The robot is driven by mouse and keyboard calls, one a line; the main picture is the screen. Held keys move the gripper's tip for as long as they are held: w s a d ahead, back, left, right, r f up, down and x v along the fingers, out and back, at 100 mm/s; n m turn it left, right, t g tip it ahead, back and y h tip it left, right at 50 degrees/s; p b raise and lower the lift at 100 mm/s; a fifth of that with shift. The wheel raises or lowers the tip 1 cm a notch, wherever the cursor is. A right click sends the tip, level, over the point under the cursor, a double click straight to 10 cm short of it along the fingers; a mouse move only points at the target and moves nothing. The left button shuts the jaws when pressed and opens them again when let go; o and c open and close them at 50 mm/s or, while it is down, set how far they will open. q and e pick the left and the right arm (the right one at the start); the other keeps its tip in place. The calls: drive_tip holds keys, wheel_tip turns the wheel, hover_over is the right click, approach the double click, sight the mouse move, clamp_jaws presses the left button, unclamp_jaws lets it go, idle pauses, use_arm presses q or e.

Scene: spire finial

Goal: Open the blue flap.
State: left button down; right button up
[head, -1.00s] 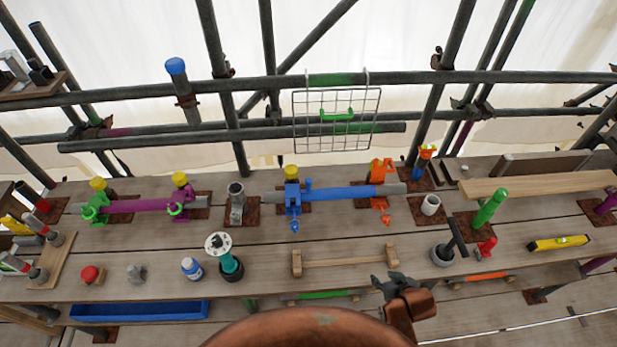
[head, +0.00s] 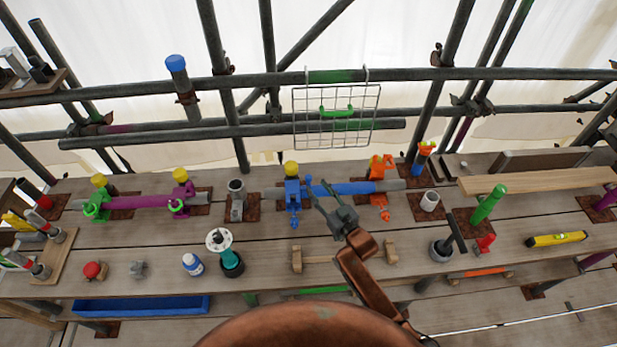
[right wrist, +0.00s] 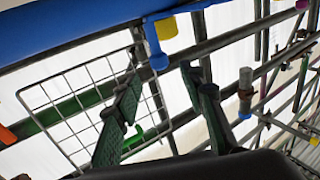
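A blue clamp (head: 293,194) with a yellow cap (head: 291,169) sits around the left part of a blue tube (head: 345,190) on the bench. A short blue lever (head: 309,182) stands at its right side; I cannot tell for certain which part is the flap. In the right wrist view a blue stalk with a ball end (right wrist: 155,45) hangs beside the yellow cap, beyond my fingertips. My right gripper (head: 327,197) is open and empty, in front of the tube just right of the clamp. Its two dark fingers (right wrist: 170,88) are spread apart. My left gripper is not in view.
An orange clamp (head: 381,187) holds the tube's right part. A wire basket (head: 336,118) hangs on the rail behind. A grey upright socket (head: 236,200) stands left of the blue clamp.

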sight(311, 180)
drive_tip(key=x, duration=0.7)
drive_tip(key=shift+p, duration=0.35)
clamp_jaws()
idle(0.3)
